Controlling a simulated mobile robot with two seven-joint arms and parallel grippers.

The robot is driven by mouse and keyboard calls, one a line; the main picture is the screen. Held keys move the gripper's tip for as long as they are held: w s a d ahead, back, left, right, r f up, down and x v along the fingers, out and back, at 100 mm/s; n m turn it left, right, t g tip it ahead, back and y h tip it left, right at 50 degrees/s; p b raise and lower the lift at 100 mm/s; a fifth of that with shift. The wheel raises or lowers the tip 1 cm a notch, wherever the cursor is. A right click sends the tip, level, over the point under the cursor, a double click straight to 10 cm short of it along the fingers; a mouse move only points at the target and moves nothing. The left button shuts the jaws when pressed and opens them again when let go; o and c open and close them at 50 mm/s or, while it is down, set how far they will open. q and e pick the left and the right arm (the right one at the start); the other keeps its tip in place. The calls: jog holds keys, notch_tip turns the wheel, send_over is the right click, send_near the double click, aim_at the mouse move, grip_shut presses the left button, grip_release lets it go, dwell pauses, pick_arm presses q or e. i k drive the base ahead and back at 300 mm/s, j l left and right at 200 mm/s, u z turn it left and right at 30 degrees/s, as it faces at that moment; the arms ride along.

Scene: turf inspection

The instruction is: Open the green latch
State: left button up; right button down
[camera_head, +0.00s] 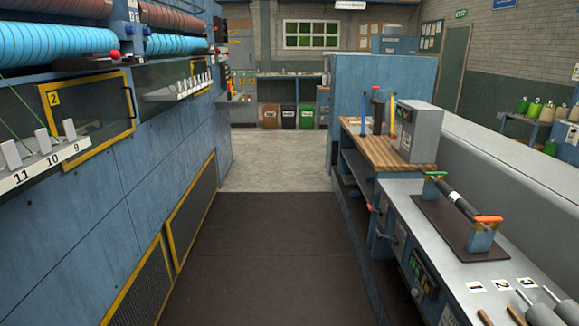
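The green latch (435,175) is a small green piece on top of the far end bracket of a roller unit on the grey bench at the right. A dark roller with a white band (456,204) runs from it toward an orange latch (489,218) on the near bracket. The green latch looks flat and level on its bracket; I cannot tell from here how it is fastened. Neither of my grippers shows in this view.
The bench (440,260) lines the right side, with a grey box (417,131) on a wooden top behind it. Grey tools lie at its near end. A blue machine (110,190) stands at the left. The dark mat (280,250) between them is clear.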

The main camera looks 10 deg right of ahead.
aim_at(435, 174)
jog(key=i, duration=1.3)
jog(key=i+j+z, duration=0.1)
jog(key=i+z, duration=0.2)
jog(key=i, duration=0.25)
jog(key=i+j+z, duration=0.35)
jog(key=i, duration=0.25)
jog(key=i+j+z, duration=0.3)
jog(key=i, duration=0.2)
